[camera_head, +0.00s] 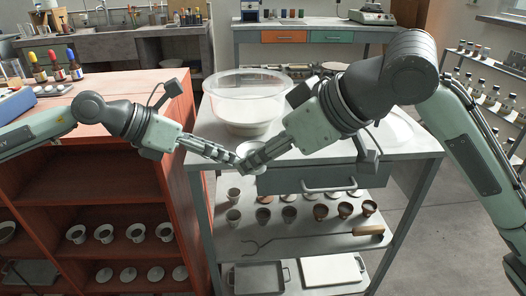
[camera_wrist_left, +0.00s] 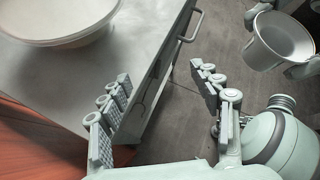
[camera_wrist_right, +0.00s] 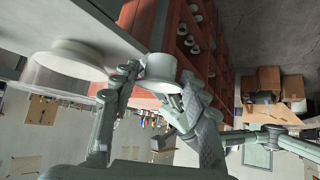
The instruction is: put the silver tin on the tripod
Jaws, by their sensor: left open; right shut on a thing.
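The silver tin (camera_wrist_right: 160,72) is a pale, tapered cup, and it sits between the fingers of my right gripper (camera_wrist_right: 155,82) in the right wrist view. The left wrist view shows the tin (camera_wrist_left: 278,42) at upper right, its open mouth and hollow inside visible. In the head view the tin (camera_head: 252,152) is partly hidden by my fingers, above the front edge of the grey bench. My left gripper (camera_wrist_left: 160,88) is open and empty, close to the tin; in the head view its fingers (camera_head: 222,155) point right towards it. I cannot make out a tripod.
A big pale bowl with a clear rim (camera_head: 246,88) stands on the grey bench (camera_head: 215,128), behind the grippers. A drawer (camera_head: 290,180) and shelves with cups are below. A red cabinet (camera_head: 140,88) with dropper bottles stands left.

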